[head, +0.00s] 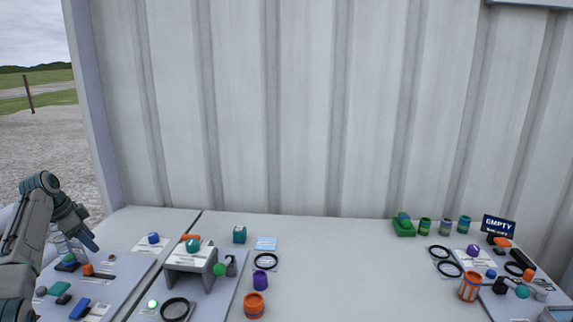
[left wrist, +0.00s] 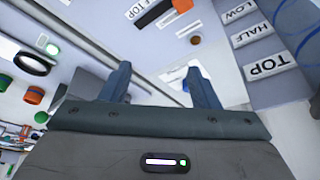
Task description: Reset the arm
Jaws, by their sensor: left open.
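My left arm comes in from the left edge of the head view. Its gripper (head: 90,228) hangs above the left end of the table, near the grey mat (head: 122,276). In the left wrist view the two blue-grey fingers of the left gripper (left wrist: 160,80) stand apart with nothing between them. My right arm and gripper are not in view.
A grey stand (head: 190,264) holds a teal piece. An "EMPTY" sign (head: 498,226) and several small parts are at the right. The table's middle (head: 345,265) is clear. A ribbed wall (head: 310,110) rises behind.

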